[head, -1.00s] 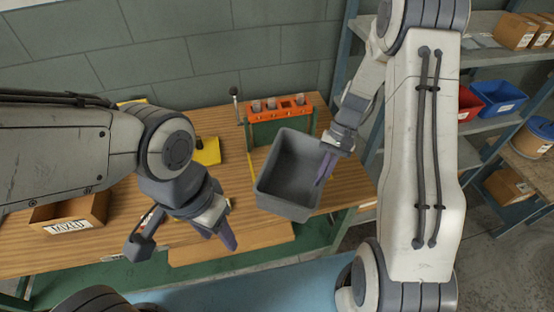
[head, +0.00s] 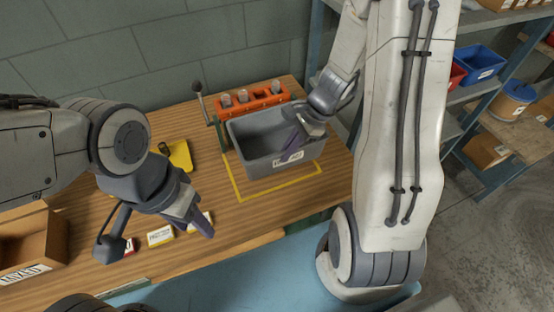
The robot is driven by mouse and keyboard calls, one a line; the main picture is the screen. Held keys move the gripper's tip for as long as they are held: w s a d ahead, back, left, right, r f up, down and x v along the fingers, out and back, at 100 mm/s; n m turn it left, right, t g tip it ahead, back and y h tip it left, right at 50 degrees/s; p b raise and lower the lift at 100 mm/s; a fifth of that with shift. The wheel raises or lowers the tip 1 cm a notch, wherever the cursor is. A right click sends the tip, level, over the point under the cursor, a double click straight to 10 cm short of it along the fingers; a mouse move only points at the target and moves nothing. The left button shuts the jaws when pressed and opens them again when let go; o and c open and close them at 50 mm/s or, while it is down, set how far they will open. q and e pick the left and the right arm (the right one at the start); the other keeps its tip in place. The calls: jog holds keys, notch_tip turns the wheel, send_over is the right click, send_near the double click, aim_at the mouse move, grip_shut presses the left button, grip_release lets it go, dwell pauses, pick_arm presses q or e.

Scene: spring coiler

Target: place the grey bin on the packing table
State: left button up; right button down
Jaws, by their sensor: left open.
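The grey bin (head: 262,162) is upright with its open top facing up, at the back right of the wooden packing table (head: 210,250). It is over the yellow outline (head: 280,188) marked there; whether its base touches the tabletop cannot be made out. A small white label is on its front wall. My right gripper (head: 291,150) is at the bin's right side, shut on its wall, with one finger showing inside; the other finger is hidden. My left gripper (head: 203,224) is open and empty over the table, left of the bin and apart from it.
An orange rack (head: 250,99) with several cups stands right behind the bin, with a lever beside it. A yellow pad (head: 180,155), small boxes (head: 160,236) and a brown box (head: 35,245) lie left. Shelves with blue (head: 475,63) and red bins stand right.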

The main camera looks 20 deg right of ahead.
aim_at(278, 163)
jog(key=shift+w+a+f, duration=0.3)
jog(key=shift+a, duration=0.15)
jog(key=shift+w+a+f, duration=0.25)
jog(key=shift+a+f, duration=0.05)
jog(key=shift+a, duration=0.15)
jog(key=shift+a+f, duration=0.1)
jog(key=shift+f, duration=1.95)
jog(key=shift+f, duration=0.1)
jog(key=shift+f+b, duration=0.15)
jog(key=shift+b, duration=0.2)
jog(key=c, duration=1)
grip_release()
jog(key=shift+c, duration=0.2)
